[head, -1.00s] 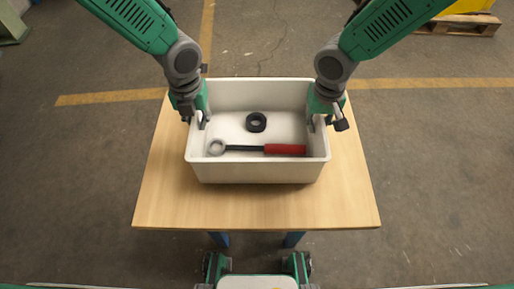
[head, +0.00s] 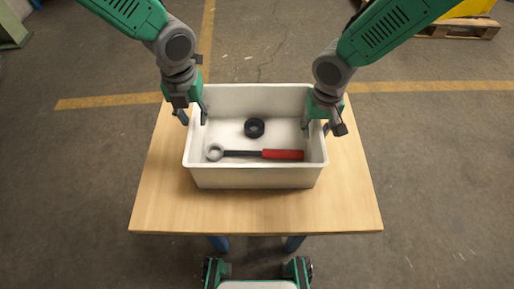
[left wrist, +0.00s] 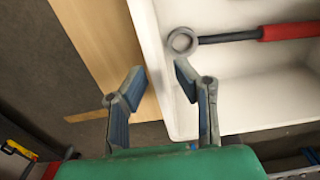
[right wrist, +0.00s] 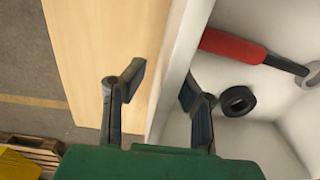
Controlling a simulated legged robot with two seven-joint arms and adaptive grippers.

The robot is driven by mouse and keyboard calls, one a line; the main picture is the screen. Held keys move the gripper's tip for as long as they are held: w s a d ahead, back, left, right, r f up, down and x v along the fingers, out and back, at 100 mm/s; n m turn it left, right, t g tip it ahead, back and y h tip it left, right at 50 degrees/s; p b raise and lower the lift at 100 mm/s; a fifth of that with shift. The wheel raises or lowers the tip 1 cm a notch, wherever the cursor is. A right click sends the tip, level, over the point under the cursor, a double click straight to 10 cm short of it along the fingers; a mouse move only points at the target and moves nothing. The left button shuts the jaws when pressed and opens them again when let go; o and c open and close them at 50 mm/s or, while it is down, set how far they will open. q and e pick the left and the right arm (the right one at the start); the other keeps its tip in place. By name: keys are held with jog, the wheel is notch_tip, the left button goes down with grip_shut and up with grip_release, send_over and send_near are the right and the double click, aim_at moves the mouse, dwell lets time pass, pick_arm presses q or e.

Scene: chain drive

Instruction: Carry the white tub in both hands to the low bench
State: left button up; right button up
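The white tub (head: 255,177) rests upright on a wooden-topped table (head: 350,205). My left gripper (head: 193,118) is open at the tub's left wall. In the left wrist view its fingers (left wrist: 160,82) stand apart, one outside the wall and one inside, with gaps showing. My right gripper (head: 316,128) is open at the right wall. In the right wrist view its fingers (right wrist: 160,83) also straddle the wall (right wrist: 177,65) without closing on it. The tub holds a black ring (head: 254,128) and a ring-ended tool with a red handle (head: 283,154).
The table top has bare wood around the tub, and blue legs (head: 293,243) below. The concrete floor around it is clear, with yellow lines (head: 110,102). A wooden pallet with a yellow object (head: 465,10) stands at the far right. A green object (head: 12,28) is at the far left.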

jog(key=shift+a, duration=0.35)
jog(key=shift+r, duration=0.15)
jog(key=shift+d+r, duration=0.15)
jog(key=shift+r, duration=0.2)
pick_arm(q)
notch_tip(320, 180, up, 8)
jog(key=shift+a+f, duration=0.2)
jog(key=shift+a, duration=0.2)
pick_arm(e)
notch_tip(320, 180, up, 11)
jog(key=shift+a, duration=0.2)
